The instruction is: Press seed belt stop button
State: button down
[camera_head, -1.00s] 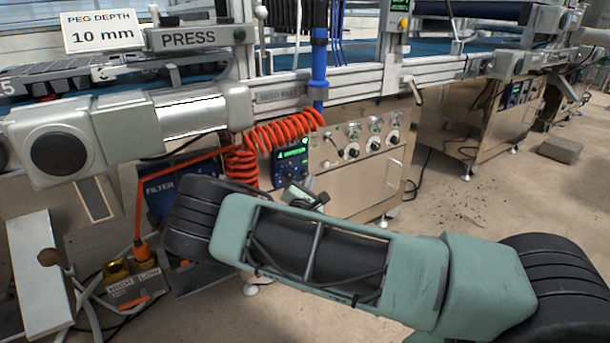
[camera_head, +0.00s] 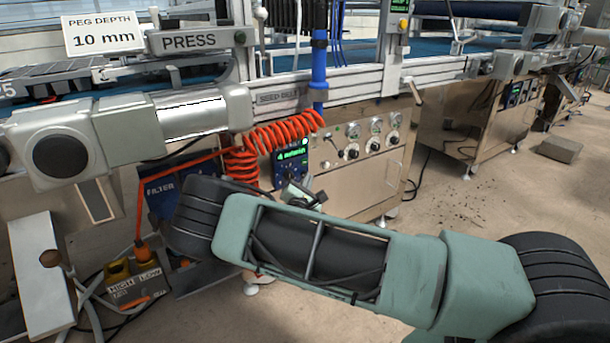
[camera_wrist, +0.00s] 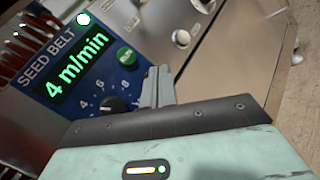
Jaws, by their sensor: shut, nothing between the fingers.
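The blue seed belt control panel (camera_head: 290,161) is on the steel cabinet front. In the wrist view the panel (camera_wrist: 74,58) fills the upper left, with a green "4 m/min" display (camera_wrist: 77,66), a black dial (camera_wrist: 112,104) and a green button (camera_wrist: 127,57) that seems to be marked RUN. No button readable as stop shows; the panel part behind my fingers is hidden. My gripper (camera_wrist: 158,84) is shut and empty, its fingertips just right of the dial and below the green button. Whether it touches the panel I cannot tell. In the head view my gripper (camera_head: 312,197) is just below the panel.
A coiled orange hose (camera_head: 262,138) hangs left of and above the panel. Gauges and knobs (camera_head: 353,150) line the steel cabinet to its right. A blue filter box (camera_head: 163,190) and a yellow-and-grey floor unit (camera_head: 130,285) stand left. Open floor (camera_head: 470,215) lies to the right.

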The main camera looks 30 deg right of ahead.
jog(key=shift+s+p, duration=0.1)
jog(key=shift+p, duration=0.25)
jog(key=shift+s+p, duration=0.4)
jog(key=shift+p, duration=0.05)
jog(key=s+p, duration=0.4)
jog(key=s, duration=0.2)
jog(key=shift+d+p, duration=0.15)
jog(key=shift+p, duration=0.25)
